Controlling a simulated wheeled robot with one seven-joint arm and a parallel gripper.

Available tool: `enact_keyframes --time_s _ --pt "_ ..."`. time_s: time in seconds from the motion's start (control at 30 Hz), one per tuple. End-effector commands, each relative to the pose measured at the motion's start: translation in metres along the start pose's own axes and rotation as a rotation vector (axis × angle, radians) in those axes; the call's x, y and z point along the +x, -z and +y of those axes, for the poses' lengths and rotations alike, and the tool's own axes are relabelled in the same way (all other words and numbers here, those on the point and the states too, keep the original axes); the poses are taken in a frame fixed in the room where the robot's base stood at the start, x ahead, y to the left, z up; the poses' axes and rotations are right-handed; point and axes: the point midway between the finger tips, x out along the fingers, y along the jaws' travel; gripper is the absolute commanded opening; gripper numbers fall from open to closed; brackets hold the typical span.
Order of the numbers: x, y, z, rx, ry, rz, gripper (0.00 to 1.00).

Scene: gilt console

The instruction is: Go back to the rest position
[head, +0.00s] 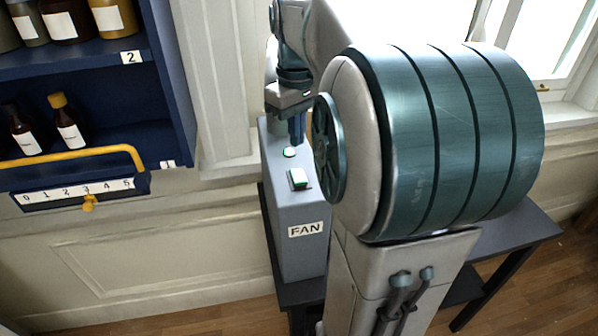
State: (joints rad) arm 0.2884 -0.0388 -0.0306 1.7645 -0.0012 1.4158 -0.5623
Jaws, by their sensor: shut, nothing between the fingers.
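My gripper (297,132) is at the upper middle of the head view, pointing down above the top of a grey box (295,235) labelled FAN. Its fingers are together, with nothing seen between them. My own arm hides the right side of the box.
The FAN box stands on a dark table (520,232). At left is a blue shelf (165,110) with bottles (67,122), a yellow rail (90,160) and a numbered scale (75,190) with a yellow pointer. A window (540,50) is at upper right. Wooden floor (550,285) is clear at lower right.

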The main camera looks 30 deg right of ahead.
Motion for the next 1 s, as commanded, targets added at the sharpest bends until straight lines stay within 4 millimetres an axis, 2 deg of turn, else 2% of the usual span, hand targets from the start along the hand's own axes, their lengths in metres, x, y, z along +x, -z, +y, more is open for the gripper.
enact_keyframes --time_s 0.37,0.47,0.63,0.8,1.0 --pt "0.001 0.000 -0.001 0.000 0.000 0.001 0.00" --pt "0.004 -0.003 -0.009 0.006 -0.006 0.012 0.00" --pt "0.022 -0.021 -0.048 0.053 -0.035 0.079 0.00" --pt "0.055 -0.050 -0.097 0.126 -0.057 0.186 0.00" --pt "0.092 -0.080 -0.133 0.200 -0.054 0.288 0.00"
